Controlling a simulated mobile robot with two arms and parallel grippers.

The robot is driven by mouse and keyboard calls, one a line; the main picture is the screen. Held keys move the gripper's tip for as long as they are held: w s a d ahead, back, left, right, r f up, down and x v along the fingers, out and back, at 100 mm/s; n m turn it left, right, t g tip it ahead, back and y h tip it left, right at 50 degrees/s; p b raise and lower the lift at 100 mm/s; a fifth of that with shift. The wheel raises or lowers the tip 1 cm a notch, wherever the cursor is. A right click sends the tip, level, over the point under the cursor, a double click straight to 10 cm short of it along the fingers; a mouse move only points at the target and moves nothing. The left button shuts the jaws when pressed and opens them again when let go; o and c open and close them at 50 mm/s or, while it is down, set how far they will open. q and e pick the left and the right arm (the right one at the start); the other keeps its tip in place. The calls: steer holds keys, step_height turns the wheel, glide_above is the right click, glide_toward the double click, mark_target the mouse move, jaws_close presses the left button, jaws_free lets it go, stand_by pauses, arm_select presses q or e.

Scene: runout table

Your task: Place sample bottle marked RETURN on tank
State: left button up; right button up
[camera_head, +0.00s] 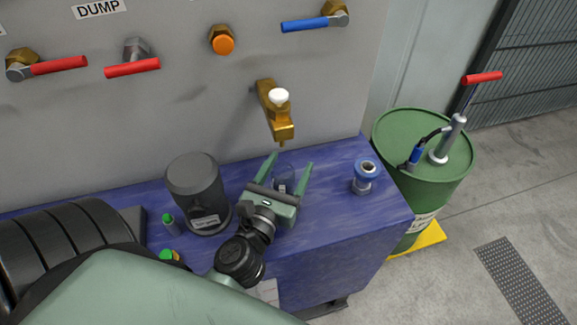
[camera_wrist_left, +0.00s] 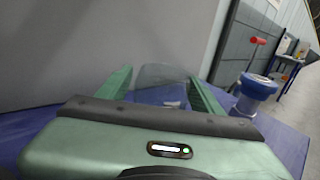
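My left gripper (camera_head: 288,172) reaches over the blue table from below. Its two green fingers are apart, on either side of a clear vessel (camera_head: 283,182) with a small pale label. The vessel also stands between the fingers in the left wrist view (camera_wrist_left: 160,78); contact with the fingers cannot be made out. Small green-capped bottles stand left of the gripper, one (camera_head: 170,225) by a dark grey labelled container (camera_head: 205,222) and one (camera_head: 170,257) nearer me. No RETURN marking is readable, and I cannot tell which thing is the tank. My right gripper is not in view.
A blue-topped fitting (camera_head: 364,177) stands right of the gripper on the blue table (camera_head: 335,205). A brass tap (camera_head: 276,112) juts from the grey wall above the gripper. Red and blue valve levers line the wall. A green drum (camera_head: 440,185) stands right of the table.

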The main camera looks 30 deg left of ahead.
mark_target(278, 188)
arm_select(q)
steer(key=b+v, duration=0.1)
steer(key=v, duration=0.1)
steer(key=b+v, duration=0.3)
steer(key=v, duration=0.1)
steer(key=shift+s+f, duration=0.25)
steer(key=shift+f, duration=0.05)
steer(key=shift+s+d+r+b, duration=0.1)
steer(key=shift+s+r+b, duration=0.05)
steer(key=shift+s+b, duration=0.15)
steer(key=shift+s+d+r+b, duration=0.1)
steer(key=shift+s+b, duration=0.1)
steer(key=shift+s, duration=0.15)
steer(key=shift+s, duration=0.1)
